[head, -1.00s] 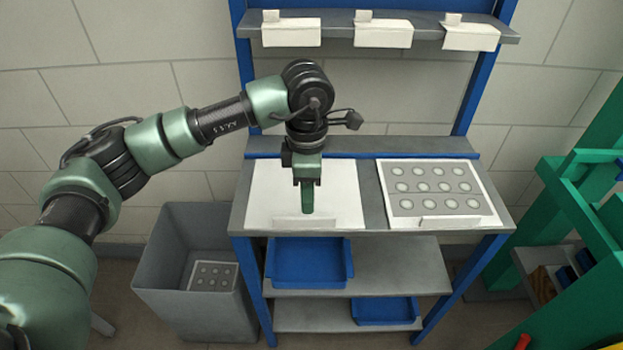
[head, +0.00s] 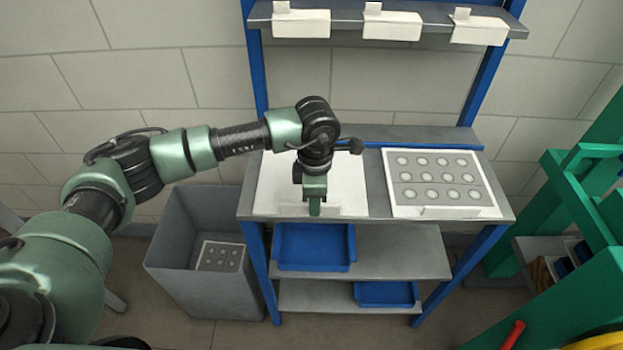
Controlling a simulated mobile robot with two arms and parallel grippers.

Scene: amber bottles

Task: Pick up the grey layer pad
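A grey layer pad (head: 437,182) with rows of pale round marks lies flat on the right of the bench top, inside a white border. A similar, smaller-looking grey pad (head: 219,258) with round marks lies low inside the grey bin. My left gripper (head: 315,207) points down over the front part of the white sheet (head: 272,189) on the left of the bench, well left of the pad on the bench. It is seen edge-on, so its opening cannot be told. No pad shows in it. My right gripper is out of view.
The grey bin (head: 172,262) stands left of the bench. Blue trays (head: 316,246) sit on the lower shelves. An upper shelf (head: 347,17) with white labels spans the bench's back. A green frame (head: 580,290) stands at the right.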

